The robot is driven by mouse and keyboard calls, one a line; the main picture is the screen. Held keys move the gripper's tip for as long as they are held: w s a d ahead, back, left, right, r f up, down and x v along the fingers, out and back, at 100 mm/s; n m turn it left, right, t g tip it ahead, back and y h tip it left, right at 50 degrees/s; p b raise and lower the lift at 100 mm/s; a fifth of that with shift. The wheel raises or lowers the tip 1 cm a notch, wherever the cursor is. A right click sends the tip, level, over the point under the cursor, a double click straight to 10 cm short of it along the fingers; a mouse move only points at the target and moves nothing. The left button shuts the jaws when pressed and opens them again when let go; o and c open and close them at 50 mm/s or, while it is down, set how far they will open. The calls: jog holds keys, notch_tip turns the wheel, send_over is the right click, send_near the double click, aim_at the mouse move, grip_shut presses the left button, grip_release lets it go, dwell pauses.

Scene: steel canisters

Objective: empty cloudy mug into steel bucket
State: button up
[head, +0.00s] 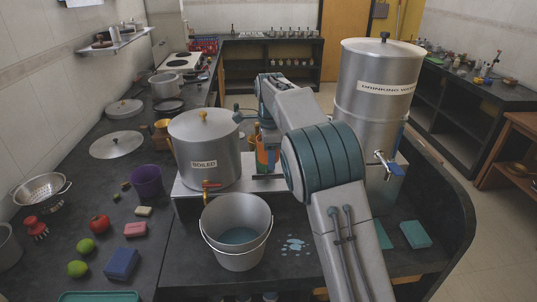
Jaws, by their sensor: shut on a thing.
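The steel bucket (236,256) stands upright on the dark counter at the front middle, with bluish liquid inside and its wire handle down. My gripper (267,160) is behind and above the bucket, beside the large BOILED canister, and largely hidden by my own arm. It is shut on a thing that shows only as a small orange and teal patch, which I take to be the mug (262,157). The mug's rim, contents and tilt cannot be made out. It is apart from the bucket.
The BOILED canister (205,145) with a red-handled tap stands on a raised stand behind the bucket. A tall DRINKING WATER canister (372,110) stands at the right. A purple cup (147,181), fruit and sponges lie at the left. A puddle (292,244) lies right of the bucket.

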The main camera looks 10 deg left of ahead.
jog(key=s+d+f+n, duration=0.3)
jog(key=d+f+n, duration=0.2)
jog(key=d+f, duration=0.1)
jog(key=s+d+f+n, duration=0.3)
jog(key=d+f+n, duration=0.2)
jog(key=d, duration=0.4)
jog(key=s+d+f+n, duration=0.3)
jog(key=d+f+n, duration=0.2)
jog(key=d+f, duration=0.2)
jog(key=shift+d, duration=0.4)
jog(key=shift+a, duration=0.1)
